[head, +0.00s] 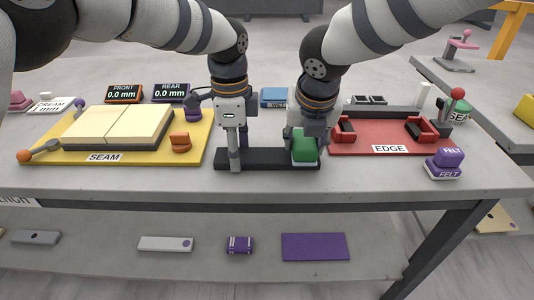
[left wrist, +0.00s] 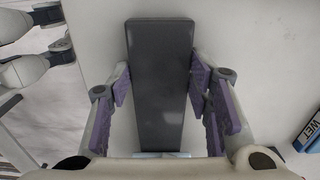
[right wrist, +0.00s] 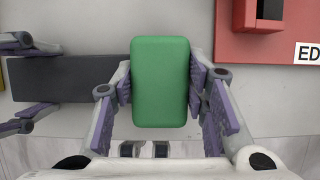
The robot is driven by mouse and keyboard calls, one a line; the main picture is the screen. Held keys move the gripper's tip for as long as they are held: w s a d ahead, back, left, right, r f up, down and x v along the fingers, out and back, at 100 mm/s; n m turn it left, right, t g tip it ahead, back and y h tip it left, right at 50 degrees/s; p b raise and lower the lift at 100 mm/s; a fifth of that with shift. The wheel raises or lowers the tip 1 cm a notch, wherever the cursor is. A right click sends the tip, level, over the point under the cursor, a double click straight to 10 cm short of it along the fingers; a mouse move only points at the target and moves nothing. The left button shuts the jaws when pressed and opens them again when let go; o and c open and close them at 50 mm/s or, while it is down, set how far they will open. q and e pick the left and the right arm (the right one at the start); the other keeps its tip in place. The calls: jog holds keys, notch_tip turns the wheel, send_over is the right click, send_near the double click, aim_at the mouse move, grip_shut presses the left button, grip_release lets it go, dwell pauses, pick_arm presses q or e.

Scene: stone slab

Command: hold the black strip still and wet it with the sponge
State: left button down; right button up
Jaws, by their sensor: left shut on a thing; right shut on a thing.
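The black strip (head: 268,158) lies flat on the grey slab near its front edge, between the yellow and red boards. My left gripper (head: 235,160) is shut across the strip's left part; in the left wrist view its purple-padded fingers flank the strip (left wrist: 160,85). My right gripper (head: 305,145) is shut on the green sponge (head: 305,151), at the strip's right end. In the right wrist view the sponge (right wrist: 160,82) sits between the fingers and hides the strip's end. I cannot tell whether the sponge presses on the strip.
A yellow board (head: 190,148) marked SEAM lies left, with cream tiles. A red board (head: 350,147) marked EDGE lies close to the right gripper. A blue block (head: 274,97) marked WET stands behind. The slab's front edge is near.

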aim_at(278, 151)
jog(key=shift+f, duration=0.25)
jog(key=shift+s+a+f, duration=0.1)
jog(key=shift+a, duration=1.15)
jog(key=shift+a+f, duration=0.1)
jog(key=shift+a, duration=1.15)
jog(key=shift+d+r, duration=0.2)
jog(key=shift+d, duration=2.4)
jog(key=shift+a, duration=2.6)
notch_tip(278, 151, up, 9)
jog(key=shift+r, duration=0.2)
jog(key=shift+o, duration=1)
jog(key=shift+a, duration=0.1)
jog(key=c, duration=0.5)
jog(key=shift+f, duration=0.1)
